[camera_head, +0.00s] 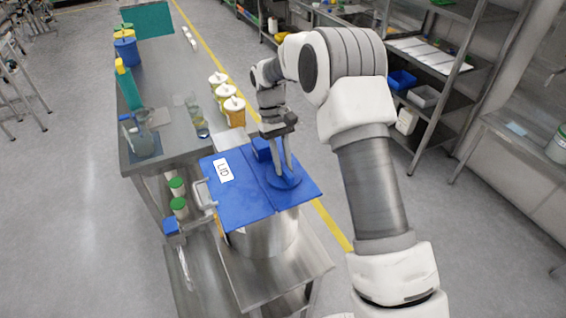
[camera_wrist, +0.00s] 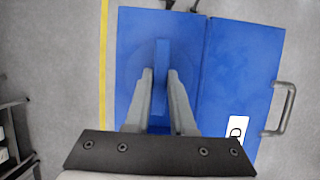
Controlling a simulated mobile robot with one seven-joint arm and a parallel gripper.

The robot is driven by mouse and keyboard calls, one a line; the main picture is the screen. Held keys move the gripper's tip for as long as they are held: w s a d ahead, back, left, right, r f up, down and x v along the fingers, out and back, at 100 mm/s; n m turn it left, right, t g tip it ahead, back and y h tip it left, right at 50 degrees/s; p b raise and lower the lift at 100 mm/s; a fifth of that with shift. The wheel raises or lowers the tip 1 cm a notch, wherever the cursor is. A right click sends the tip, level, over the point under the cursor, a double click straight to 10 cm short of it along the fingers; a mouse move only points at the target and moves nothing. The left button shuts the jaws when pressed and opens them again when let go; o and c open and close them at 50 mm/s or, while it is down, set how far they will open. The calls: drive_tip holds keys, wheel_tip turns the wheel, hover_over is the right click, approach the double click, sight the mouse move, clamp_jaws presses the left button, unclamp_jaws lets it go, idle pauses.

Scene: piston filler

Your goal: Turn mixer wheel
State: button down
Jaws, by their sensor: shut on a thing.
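The mixer wheel (camera_head: 292,182) is a round blue disc lying flat on the right half of a blue two-part cover. In the wrist view its raised blue bar (camera_wrist: 162,58) runs between my fingers. My gripper (camera_head: 283,174) reaches down from above with its fingertips at the wheel. In the wrist view my gripper (camera_wrist: 160,76) has one finger on each side of the bar, closed on it. Part of the disc is hidden behind the fingers.
The blue cover (camera_head: 232,196), with a white label and a metal handle (camera_head: 203,193) at left, tops a steel pot (camera_head: 268,240) on a metal cart. A blue box (camera_head: 262,150) stands just behind the wheel. A shelf rack stands right.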

drive_tip(key=shift+w, duration=0.1)
drive_tip(key=c, duration=0.8)
unclamp_jaws()
drive_tip(key=shift+o, duration=0.2)
drive_tip(key=v, duration=1.7)
drive_tip(key=shift+r+p, duration=0.2)
drive_tip(key=shift+p, duration=0.2)
